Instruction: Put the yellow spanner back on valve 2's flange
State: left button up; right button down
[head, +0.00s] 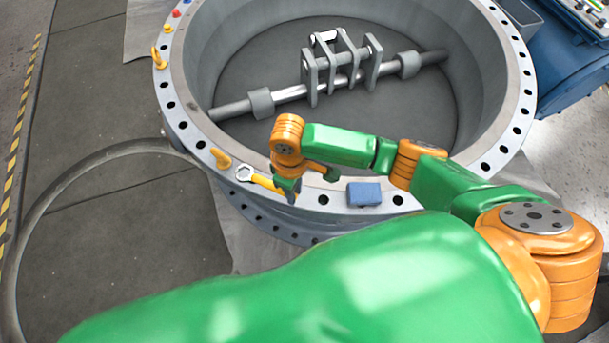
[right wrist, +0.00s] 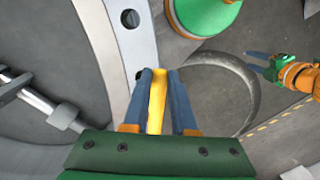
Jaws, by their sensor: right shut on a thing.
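The spanner (head: 264,182) has a yellow handle and a silver head. It is over the near-left part of the big grey valve's flange (head: 325,200), its head pointing left. My right gripper (head: 289,193) is shut on its handle. In the right wrist view the yellow handle (right wrist: 157,100) shows between the blue fingers, beside the flange's outer edge. I cannot tell whether the spanner touches the flange. My left gripper (right wrist: 258,55) shows small at the right of the right wrist view; its opening is unclear. No valve number is readable.
A blue block (head: 364,194) sits on the flange right of my right gripper. Yellow pieces (head: 220,158) and small coloured items stand along its left side. A shaft with a bracket (head: 340,65) crosses the bore. A dark hose (head: 60,205) curves over the floor at left.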

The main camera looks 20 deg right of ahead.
aim_at(305, 194)
jog(key=w+d, duration=0.2)
jog(key=d, duration=0.1)
jog(key=shift+h, duration=0.4)
jog(key=shift+w+d+f, duration=0.15)
jog(key=shift+f, duration=0.1)
notch_tip(305, 194, down, 5)
jog(key=b, duration=0.5)
jog(key=shift+f, duration=0.2)
jog(key=shift+r, duration=0.1)
jog(key=c, duration=0.6)
grip_release()
jog(key=shift+c, duration=0.2)
notch_tip(305, 194, up, 7)
jog(key=p, duration=0.1)
jog(key=shift+a, duration=0.25)
